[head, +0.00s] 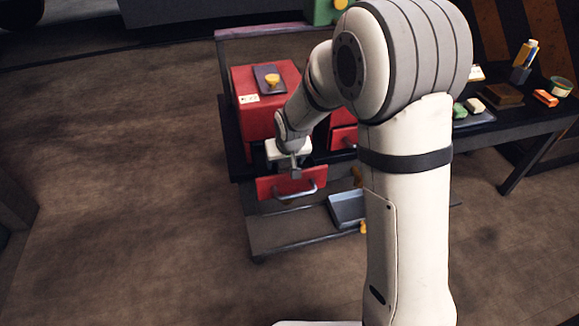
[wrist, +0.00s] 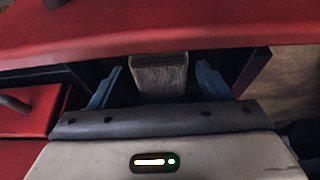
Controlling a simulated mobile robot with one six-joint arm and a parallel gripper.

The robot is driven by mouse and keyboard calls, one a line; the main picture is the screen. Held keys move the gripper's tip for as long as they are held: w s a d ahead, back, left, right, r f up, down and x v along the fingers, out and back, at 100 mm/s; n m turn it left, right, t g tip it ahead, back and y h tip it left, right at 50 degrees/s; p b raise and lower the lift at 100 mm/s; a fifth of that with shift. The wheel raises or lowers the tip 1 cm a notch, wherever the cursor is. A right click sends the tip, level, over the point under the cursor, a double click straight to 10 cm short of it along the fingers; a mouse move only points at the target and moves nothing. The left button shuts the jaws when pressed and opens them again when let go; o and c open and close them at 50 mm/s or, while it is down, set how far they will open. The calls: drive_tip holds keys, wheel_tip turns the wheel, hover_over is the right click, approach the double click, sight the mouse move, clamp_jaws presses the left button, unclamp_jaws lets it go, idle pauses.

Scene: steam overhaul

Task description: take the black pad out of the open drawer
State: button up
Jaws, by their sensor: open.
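The open red drawer (head: 286,186) sticks out of the red cabinet. My gripper (head: 295,172) points down into it, and the arm and wrist hide most of the inside in the head view. In the wrist view, my gripper (wrist: 158,82) is open, with one blue finger on each side of a dark grey, rough-faced block, which looks like the black pad (wrist: 160,74). A gap shows between the block and each finger. How deep the fingers reach beside it is hard to tell. The red drawer front also crosses the top of the wrist view (wrist: 150,28).
On the red cabinet (head: 252,118) lies a dark plate with a yellow knob (head: 272,80). A closed red drawer (head: 343,138) is to the right. A grey tray (head: 346,211) sits on the lower shelf. The workbench at right holds several small items. Floor is clear at left.

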drive_tip(key=shift+w+f, duration=0.1)
drive_tip(key=shift+f, duration=0.05)
drive_tip(key=shift+c, duration=0.5)
drive_tip(key=c, duration=1)
